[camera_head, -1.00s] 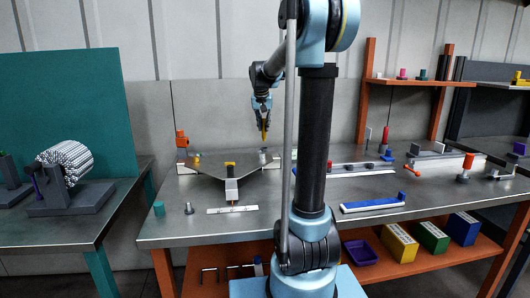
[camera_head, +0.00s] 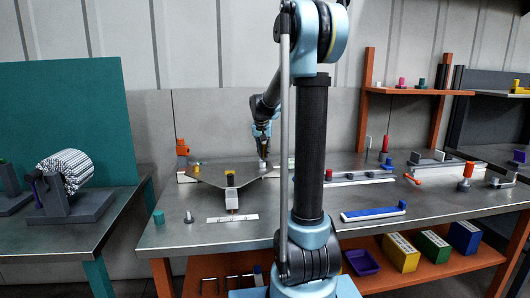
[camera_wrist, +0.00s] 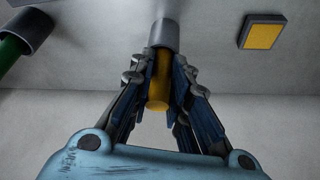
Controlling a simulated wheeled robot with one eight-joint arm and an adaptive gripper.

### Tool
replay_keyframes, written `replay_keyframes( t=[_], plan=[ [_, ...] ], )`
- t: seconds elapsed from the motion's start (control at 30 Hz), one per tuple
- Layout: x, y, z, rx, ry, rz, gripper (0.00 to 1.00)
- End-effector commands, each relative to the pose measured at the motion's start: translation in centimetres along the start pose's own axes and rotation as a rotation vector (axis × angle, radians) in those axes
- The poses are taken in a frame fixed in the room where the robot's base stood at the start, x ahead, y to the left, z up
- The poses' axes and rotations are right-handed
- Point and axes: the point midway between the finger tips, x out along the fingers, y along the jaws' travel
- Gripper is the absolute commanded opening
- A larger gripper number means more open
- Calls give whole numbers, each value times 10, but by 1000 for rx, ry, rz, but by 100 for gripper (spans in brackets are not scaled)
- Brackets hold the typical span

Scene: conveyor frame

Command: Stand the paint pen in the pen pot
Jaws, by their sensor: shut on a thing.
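My gripper (camera_head: 263,146) is shut on the yellow paint pen (camera_wrist: 158,82), whose shaft lies between the fingers in the wrist view. A small grey cylinder, seemingly the pen pot (camera_wrist: 165,36), lies in line with the pen's far end. It also shows just below the gripper in the head view (camera_head: 263,160). The pen's far end meets the pot's mouth and seems to be inside it; how deep I cannot tell. The pot's inside is hidden.
Another grey cylinder (camera_wrist: 28,30) with a green piece (camera_wrist: 12,46) is at the wrist view's left. A yellow-topped block (camera_wrist: 263,32) is at its upper right. In the head view, an orange post (camera_head: 182,150) stands left of the gripper.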

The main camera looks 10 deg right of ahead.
Motion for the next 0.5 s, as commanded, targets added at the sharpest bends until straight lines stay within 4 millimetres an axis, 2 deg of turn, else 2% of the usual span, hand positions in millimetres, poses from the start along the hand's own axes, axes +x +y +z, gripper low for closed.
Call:
replay_keyframes(
  t=[0.03, 0.07, 0.13, 0.5],
  plan=[
    [1, 0, 0, 0, 0, 0, 0],
    [1, 0, 0, 1, 0, 0, 19],
    [1, 1, 0, 1, 0, 0, 35],
    [0, 1, 0, 1, 0, 0, 37]
  ],
)
